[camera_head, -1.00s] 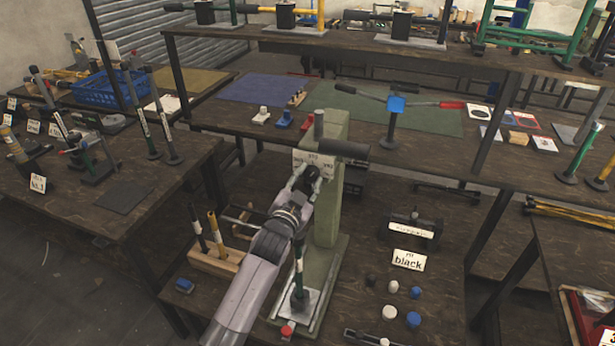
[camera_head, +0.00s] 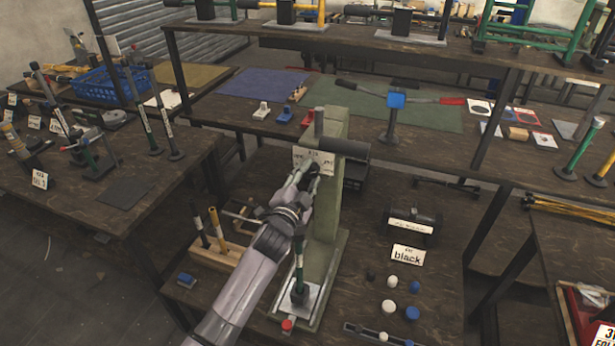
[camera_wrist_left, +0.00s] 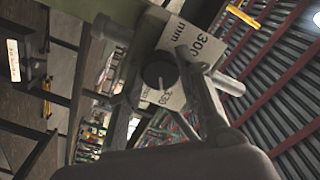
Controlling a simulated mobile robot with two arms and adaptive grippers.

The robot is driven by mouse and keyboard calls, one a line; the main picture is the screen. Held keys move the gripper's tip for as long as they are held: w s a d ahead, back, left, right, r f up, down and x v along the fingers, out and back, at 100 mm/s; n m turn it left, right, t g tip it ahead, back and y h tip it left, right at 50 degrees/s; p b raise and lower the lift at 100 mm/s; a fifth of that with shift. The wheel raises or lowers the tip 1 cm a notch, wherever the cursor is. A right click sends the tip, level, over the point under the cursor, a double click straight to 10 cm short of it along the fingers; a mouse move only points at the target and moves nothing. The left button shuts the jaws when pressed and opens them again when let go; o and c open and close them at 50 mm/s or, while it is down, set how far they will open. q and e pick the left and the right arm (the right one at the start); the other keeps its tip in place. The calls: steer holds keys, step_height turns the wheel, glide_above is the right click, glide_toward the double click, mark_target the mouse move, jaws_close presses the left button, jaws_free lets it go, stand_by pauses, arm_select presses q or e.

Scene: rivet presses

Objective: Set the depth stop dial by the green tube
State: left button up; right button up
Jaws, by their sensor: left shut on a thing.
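The depth stop dial is a small black knob (camera_wrist_left: 160,72) in front of a white scale plate (camera_wrist_left: 188,58) marked "300", "330" and "mm". The plate also shows on the head of the pale green press (camera_head: 325,215). My left gripper (camera_head: 309,174) is shut on the dial, its fingers on either side of it in the wrist view, and hides most of it in the head view. A slim dark green tube with white bands (camera_head: 299,262) stands upright on the press's base plate, just right of my left forearm. My right gripper is not in view.
A wooden block (camera_head: 216,254) with upright tubes stands left of my arm. Right of the press are a black roller-like part (camera_head: 411,226), a "black" label card (camera_head: 407,255) and several small caps. A blue-headed stand (camera_head: 395,110) is on the bench behind.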

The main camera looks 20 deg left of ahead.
arm_select(q)
steer(key=o, duration=1.2)
steer(key=shift+c, duration=0.2)
steer(key=s, duration=1.2)
steer(key=shift+a, duration=0.2)
